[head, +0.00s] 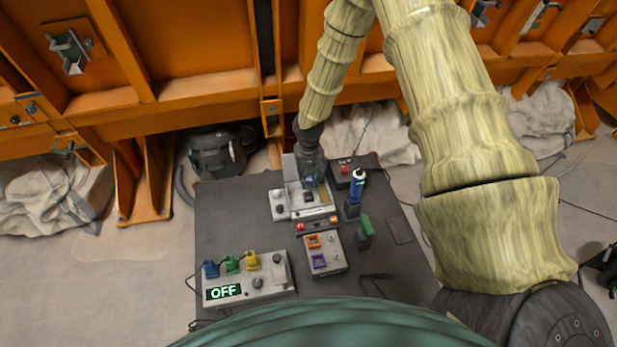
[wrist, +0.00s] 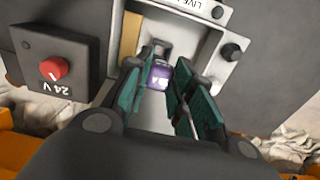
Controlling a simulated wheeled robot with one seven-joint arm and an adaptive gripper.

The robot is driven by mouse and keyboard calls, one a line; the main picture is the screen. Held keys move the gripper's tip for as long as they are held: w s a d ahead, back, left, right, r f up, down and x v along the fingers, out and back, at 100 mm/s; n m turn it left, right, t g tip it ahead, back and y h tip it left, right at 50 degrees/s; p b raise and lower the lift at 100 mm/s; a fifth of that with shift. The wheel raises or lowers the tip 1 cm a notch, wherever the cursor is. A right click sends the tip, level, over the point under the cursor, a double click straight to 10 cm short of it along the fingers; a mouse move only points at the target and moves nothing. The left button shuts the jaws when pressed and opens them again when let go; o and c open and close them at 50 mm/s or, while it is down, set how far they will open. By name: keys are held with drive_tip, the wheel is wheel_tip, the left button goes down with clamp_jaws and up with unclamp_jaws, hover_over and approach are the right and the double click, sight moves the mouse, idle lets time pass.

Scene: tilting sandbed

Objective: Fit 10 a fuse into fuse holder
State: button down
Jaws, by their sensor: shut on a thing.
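My gripper (wrist: 160,88) is shut on a small purple fuse (wrist: 159,75), which shows between the green-lined fingertips in the wrist view. The fuse is over the pale recessed tray of a grey box, the fuse holder unit (wrist: 190,28). A dark bracket-like part (wrist: 160,47) stands just beyond the fuse. I cannot tell whether the fuse touches it. In the head view my gripper (head: 309,181) reaches down over the same unit (head: 281,205) at the back middle of the dark table, and the fuse is mostly hidden there.
A dark 24 V box with a red knob (wrist: 53,69) stands close beside the unit. On the table (head: 230,210) are a blue bottle (head: 357,186), a green-handled item (head: 366,225), a panel with orange and purple frames (head: 332,262), and a box reading OFF (head: 265,290). The table's left part is clear.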

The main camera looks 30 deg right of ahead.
sight(309, 187)
drive_tip(key=shift+s+f, duration=0.1)
drive_tip(key=shift+f+b, duration=1.4)
drive_tip(key=shift+f, duration=0.65)
drive_tip(key=shift+f+b, duration=0.85)
drive_tip(key=shift+f, duration=0.45)
drive_tip(key=c, duration=1.1)
unclamp_jaws()
drive_tip(key=shift+c, duration=0.2)
drive_tip(key=shift+o, duration=0.3)
drive_tip(key=o, duration=0.4)
drive_tip(key=shift+r, duration=0.1)
drive_tip(key=shift+r+p, duration=2.3)
drive_tip(key=shift+r, duration=1.65)
